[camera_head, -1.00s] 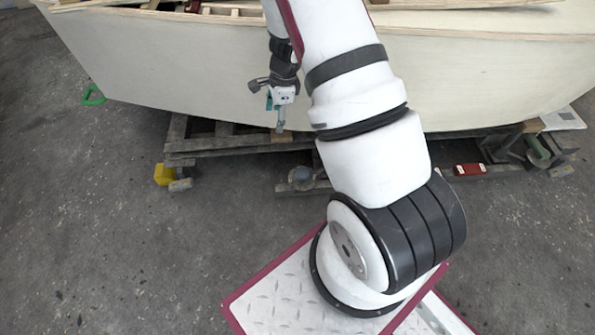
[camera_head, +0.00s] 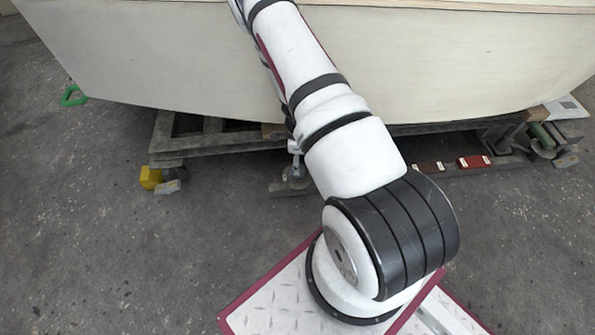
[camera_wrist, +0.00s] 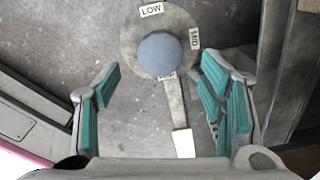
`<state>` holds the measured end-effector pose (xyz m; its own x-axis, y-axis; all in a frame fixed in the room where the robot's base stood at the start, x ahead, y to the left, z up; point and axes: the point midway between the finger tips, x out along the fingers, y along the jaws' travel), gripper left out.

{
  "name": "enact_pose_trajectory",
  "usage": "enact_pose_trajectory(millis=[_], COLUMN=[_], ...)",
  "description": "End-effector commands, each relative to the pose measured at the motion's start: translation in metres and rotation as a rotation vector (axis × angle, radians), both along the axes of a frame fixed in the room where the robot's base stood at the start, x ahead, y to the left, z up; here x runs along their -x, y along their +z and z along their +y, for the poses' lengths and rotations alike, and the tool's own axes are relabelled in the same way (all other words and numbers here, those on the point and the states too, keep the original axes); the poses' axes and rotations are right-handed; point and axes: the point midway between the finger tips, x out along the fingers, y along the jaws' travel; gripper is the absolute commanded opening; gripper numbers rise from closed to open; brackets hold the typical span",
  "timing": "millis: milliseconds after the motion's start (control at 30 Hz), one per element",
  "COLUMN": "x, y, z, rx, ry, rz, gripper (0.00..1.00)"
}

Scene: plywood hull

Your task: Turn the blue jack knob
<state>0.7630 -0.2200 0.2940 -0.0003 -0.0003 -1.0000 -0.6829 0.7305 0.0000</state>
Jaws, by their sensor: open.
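The blue jack knob (camera_wrist: 160,54) shows in the wrist view as a round grey-blue cap at the centre of a grey disc (camera_wrist: 133,38). The disc carries LOW and MID labels, and a third label is partly covered by the knob. A grey lever (camera_wrist: 175,105) with a pale end points down the picture. My gripper (camera_wrist: 160,66) is open, with its teal-padded fingers left and right below the knob, apart from it. In the head view the jack (camera_head: 292,180) stands low at the cradle's front edge; my gripper is mostly hidden by my arm there.
The plywood hull (camera_head: 180,70) rises behind the timber cradle (camera_head: 215,140). A yellow block (camera_head: 150,178) lies left of the jack, and a red block (camera_head: 474,162) sits on the cradle at right. The grey floor in front is clear.

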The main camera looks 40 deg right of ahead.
Motion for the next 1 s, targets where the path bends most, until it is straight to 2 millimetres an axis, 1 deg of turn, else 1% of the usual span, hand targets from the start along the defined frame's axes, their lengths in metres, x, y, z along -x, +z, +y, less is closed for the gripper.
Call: enact_pose_trajectory(millis=[33,100,200,300,467,700,733,767,800,867,900,933,1000], x=[0.001,0.000,0.000,0.000,0.000,0.000,0.000,0.000,0.000,0.000,0.000,0.000,0.000], y=[-0.013,-0.024,-0.037,-0.045,-0.051,-0.050,-0.050,-0.050,-0.050,-0.050,-0.050,-0.050,-0.050], z=[0.000,0.000,0.000,0.000,0.000,0.000,0.000,0.000,0.000,0.000,0.000,0.000,0.000], rx=[0.000,0.000,-0.001,0.000,-0.001,-0.001,-0.001,-0.001,-0.001,-0.001,0.000,0.000,0.000], ry=[0.001,-0.001,0.001,0.001,0.000,0.001,0.001,0.001,0.001,0.001,0.001,0.001,0.001], rz=[0.001,0.000,0.001,-0.001,-0.001,-0.001,-0.001,-0.001,-0.001,-0.001,-0.001,-0.001,-0.001], gripper=[0.64,0.64,0.64,0.64,0.64,0.64,0.59,0.53,0.43,0.30,0.21,0.16,0.16])
